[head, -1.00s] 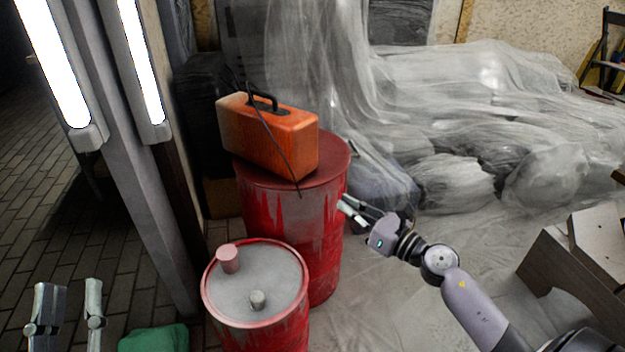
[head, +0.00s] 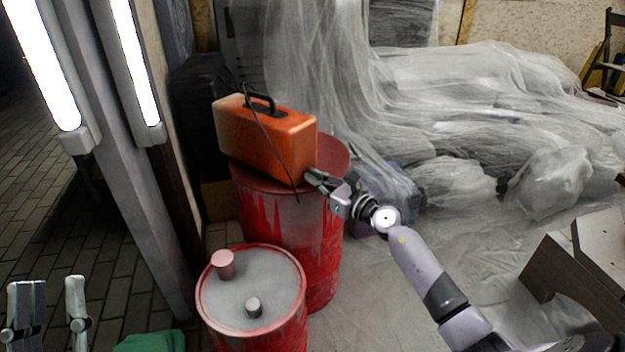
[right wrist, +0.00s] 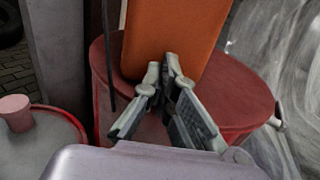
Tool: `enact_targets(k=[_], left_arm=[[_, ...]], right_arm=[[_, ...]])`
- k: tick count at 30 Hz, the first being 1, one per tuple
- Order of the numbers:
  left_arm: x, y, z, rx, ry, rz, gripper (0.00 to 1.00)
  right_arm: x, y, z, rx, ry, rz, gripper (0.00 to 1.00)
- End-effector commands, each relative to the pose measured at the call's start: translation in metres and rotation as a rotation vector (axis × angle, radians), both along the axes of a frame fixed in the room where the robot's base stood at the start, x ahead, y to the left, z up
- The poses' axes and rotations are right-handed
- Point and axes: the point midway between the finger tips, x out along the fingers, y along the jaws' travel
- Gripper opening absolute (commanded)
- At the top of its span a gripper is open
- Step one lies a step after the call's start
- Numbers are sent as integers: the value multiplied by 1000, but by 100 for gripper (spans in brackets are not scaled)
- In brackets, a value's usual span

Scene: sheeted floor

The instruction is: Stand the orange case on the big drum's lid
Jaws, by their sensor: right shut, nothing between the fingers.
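The orange case (head: 265,138) is upright, handle up, on the lid (head: 336,158) of the big red drum (head: 285,235). In the head view its left end reaches past the lid's left edge. A thin dark rod or cord slants across its front. My right gripper (head: 311,178) is shut and empty, its fingertips at the lower part of the case's near right end. In the right wrist view the closed fingertips (right wrist: 168,64) overlap the case's face (right wrist: 172,28); whether they touch cannot be told. My left gripper (head: 48,308) is open and empty at bottom left.
A smaller red drum (head: 252,290) with a grey top and two small caps stands in front. A post with lit tubes (head: 135,65) rises at left. A green cloth (head: 150,341) lies at the bottom. Plastic-sheeted heaps (head: 480,110) fill the back right; sheeted floor lies before them.

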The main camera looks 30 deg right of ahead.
Motion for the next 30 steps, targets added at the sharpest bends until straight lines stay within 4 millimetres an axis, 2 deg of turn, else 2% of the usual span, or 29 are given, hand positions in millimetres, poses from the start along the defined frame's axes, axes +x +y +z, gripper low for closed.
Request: enact_targets(k=[4,15,23,30], left_arm=[[-5,0,5,-12,-41,-3,34],[-6,0,7,-15,-48,-3,34],[-7,1,7,-16,-54,-3,34],[-7,1,8,-17,-56,-3,34]], right_arm=[[8,2,0,1,0,0,0],[9,3,0,1,0,0,0],[29,8,1,0,-1,0,0],[28,9,0,1,0,0,0]])
